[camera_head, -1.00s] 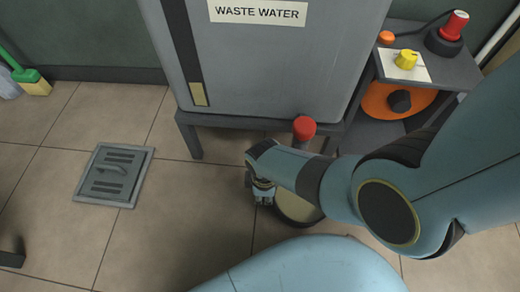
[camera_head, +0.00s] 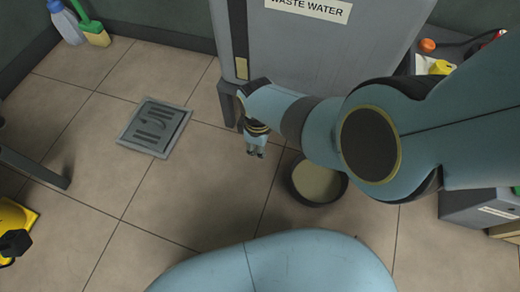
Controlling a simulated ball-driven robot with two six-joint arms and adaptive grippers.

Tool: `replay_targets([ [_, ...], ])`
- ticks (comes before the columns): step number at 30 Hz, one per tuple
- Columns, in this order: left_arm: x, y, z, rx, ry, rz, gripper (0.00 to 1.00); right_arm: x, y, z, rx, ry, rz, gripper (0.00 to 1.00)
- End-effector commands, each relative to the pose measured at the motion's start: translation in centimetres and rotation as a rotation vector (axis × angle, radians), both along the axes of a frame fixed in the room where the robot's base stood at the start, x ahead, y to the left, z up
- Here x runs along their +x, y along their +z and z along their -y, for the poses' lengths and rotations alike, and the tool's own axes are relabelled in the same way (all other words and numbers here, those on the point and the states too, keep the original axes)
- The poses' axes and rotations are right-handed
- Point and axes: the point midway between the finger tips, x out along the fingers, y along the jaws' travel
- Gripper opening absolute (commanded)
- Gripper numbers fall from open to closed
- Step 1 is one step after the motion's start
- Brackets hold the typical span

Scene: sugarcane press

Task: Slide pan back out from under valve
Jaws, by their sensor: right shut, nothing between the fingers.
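The pan (camera_head: 316,182) is a round dark-rimmed dish with a pale yellowish content or inside. It sits on the tiled floor in front of the grey waste water tank (camera_head: 300,50), partly covered by my right arm. My right gripper (camera_head: 255,154) is shut and empty, pointing down to the left of the pan and apart from it. The valve is hidden behind my right arm. My left gripper is not in view.
A floor drain cover (camera_head: 155,127) lies left of the tank. A green and yellow brush (camera_head: 93,31) and a bottle (camera_head: 66,22) stand far left. A yellow object (camera_head: 14,222) is at the left edge. Floor tiles between drain and pan are clear.

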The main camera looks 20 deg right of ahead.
Motion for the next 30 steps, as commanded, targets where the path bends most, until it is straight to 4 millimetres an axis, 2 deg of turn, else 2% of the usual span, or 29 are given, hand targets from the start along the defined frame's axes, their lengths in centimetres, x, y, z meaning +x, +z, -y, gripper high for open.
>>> replay_targets([
  [1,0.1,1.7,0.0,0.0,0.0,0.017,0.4,1.0,2.0,0.0,0.0,0.0,0.02,0.0],
  [18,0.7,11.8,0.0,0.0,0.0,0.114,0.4,5.6,13.4,0.0,0.0,0.0,0.117,0.0],
  [24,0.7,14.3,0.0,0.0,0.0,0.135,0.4,6.5,16.1,0.0,0.0,0.0,0.138,0.0],
  [30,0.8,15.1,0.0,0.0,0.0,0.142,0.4,6.8,17.1,0.0,0.0,0.0,0.145,0.0],
])
